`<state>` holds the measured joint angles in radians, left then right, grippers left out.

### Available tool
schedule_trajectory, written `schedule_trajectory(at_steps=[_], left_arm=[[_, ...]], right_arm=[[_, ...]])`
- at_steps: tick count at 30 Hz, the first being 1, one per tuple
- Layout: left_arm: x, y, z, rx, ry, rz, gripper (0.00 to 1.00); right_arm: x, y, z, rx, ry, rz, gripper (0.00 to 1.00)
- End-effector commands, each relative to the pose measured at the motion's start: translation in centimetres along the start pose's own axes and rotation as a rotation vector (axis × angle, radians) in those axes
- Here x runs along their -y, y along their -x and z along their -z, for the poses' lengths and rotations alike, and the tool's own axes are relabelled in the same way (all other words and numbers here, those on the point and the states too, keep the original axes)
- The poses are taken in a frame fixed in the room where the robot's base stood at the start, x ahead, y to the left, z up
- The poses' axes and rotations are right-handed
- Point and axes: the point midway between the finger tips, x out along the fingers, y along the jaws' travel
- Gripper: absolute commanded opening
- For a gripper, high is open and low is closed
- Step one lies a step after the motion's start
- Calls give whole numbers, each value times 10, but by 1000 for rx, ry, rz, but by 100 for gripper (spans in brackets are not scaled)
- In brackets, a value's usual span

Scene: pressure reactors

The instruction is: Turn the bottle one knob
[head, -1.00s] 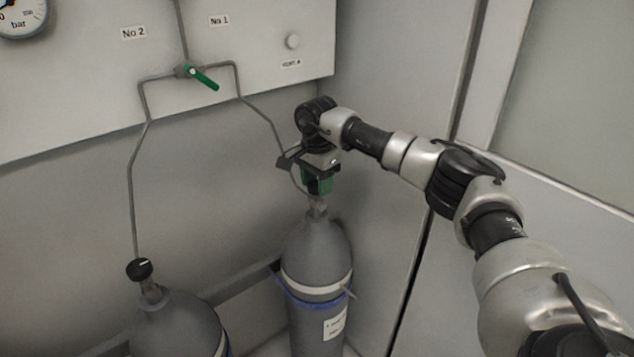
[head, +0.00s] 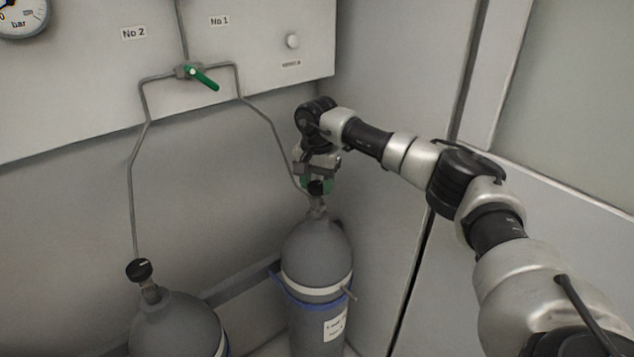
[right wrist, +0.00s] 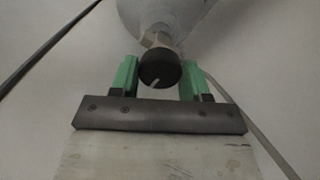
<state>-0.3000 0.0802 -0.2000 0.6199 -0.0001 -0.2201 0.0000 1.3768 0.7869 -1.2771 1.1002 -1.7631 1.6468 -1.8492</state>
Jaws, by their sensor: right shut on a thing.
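The bottle one knob (head: 317,188) is a black round knob on top of the right grey gas bottle (head: 317,252), under the "No 1" label. My right gripper (head: 316,185) reaches down over it and is shut on it, with one green finger on each side. In the right wrist view the knob (right wrist: 160,69) sits between the green fingers of the gripper (right wrist: 159,78) and shows a small pale mark. My left gripper is not in view.
A second grey bottle (head: 178,328) with a black knob (head: 139,270) stands at left. Above, a panel carries a green-handled valve (head: 203,78), a small round knob (head: 292,41) and a gauge (head: 22,16). A thin pipe (head: 268,122) runs down close to my right gripper. A side wall is at right.

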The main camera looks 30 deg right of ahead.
Motion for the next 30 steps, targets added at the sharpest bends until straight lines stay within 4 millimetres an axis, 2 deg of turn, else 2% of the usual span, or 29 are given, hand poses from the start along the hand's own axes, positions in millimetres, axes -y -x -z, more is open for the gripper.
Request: schedule_trajectory(at_steps=[5, 6, 10, 20, 23, 30], left_arm=[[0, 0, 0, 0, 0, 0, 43], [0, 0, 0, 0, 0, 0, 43], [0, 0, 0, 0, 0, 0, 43], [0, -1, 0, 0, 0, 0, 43], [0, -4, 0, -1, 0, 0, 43], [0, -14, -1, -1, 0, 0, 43]], right_arm=[[1, 3, 1, -4, 0, 6, 22], [1, 3, 1, -4, 0, 6, 51], [0, 2, 1, -3, 0, 5, 71], [1, 4, 0, -2, 0, 3, 72], [1, 14, 0, -3, 0, 5, 72], [1, 61, 0, -3, 0, 7, 72]])
